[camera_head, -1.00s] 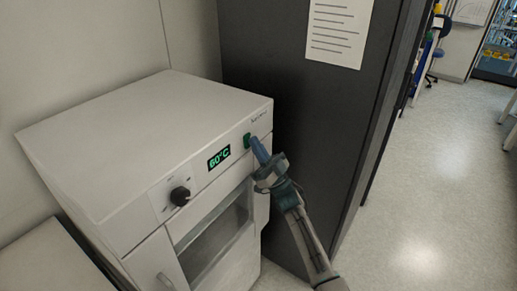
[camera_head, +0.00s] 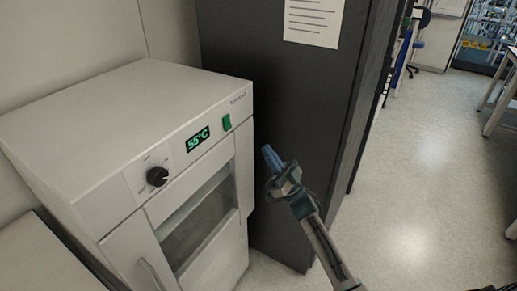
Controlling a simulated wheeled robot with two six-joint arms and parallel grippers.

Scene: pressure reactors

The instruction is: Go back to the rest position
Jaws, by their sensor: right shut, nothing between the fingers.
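My right gripper (camera_head: 271,158) has blue fingertips and is shut and empty. It is in the air to the right of a white oven (camera_head: 110,115), apart from it and in front of a dark cabinet. The oven's green switch (camera_head: 227,122) is in plain view, with a gap between it and my fingertips. The green display (camera_head: 197,139) reads about 55°C. My left gripper is not in view.
The dark cabinet (camera_head: 285,95) with a paper sheet (camera_head: 314,20) stands just behind my right gripper. Open floor (camera_head: 430,190) lies to the right. A table (camera_head: 500,105) and a blue chair (camera_head: 421,20) are farther back.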

